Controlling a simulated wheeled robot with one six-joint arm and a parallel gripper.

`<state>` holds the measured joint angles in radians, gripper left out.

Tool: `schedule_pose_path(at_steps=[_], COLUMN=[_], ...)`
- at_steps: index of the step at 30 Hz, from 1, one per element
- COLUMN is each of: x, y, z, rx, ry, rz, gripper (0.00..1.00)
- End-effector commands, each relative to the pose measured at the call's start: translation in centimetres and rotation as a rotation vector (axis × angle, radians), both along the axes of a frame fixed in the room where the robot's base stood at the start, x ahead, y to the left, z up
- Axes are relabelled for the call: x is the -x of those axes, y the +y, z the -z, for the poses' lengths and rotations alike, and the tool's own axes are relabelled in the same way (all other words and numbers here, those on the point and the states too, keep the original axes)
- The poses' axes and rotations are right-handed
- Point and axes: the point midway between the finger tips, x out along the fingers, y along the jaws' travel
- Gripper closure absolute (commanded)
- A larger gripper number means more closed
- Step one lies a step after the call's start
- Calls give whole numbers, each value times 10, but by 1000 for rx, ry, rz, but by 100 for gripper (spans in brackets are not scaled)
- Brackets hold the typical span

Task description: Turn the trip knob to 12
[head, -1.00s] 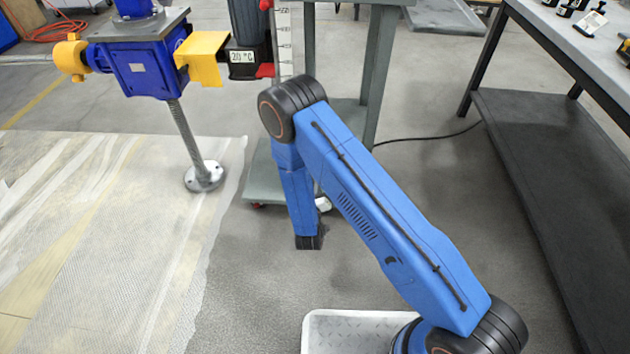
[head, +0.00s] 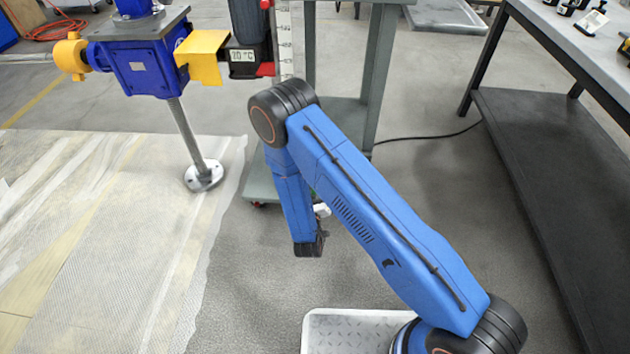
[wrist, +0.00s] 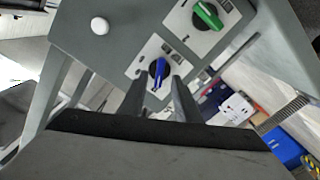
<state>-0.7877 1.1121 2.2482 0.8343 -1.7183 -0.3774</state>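In the wrist view, a grey panel carries a blue knob (wrist: 158,72) on a white plate and a green knob (wrist: 207,14) on another plate, higher and to the right. The plate markings are too small to read, so I cannot tell which is the trip knob. My gripper (wrist: 160,84) is open, its two dark fingers apart and pointing at the blue knob. The blue knob shows between the fingertips; I cannot tell if they touch it. My gripper is not clearly visible in the head view.
A white round button (wrist: 100,25) sits on the panel's left. In the head view, a blue screw jack (head: 150,68) stands at upper left beside a small digital display (head: 243,56). A dark shelf (head: 540,170) stands at right.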

Motion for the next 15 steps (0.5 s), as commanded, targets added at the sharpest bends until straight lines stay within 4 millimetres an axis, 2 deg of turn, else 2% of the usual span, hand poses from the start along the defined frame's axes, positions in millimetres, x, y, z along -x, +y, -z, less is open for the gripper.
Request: schedule_pose_path(at_steps=[6,15], x=[45,98], y=[3,5], z=[1,1], rx=[3,2], ry=[2,1], rz=[-5,-5], gripper=[70,70])
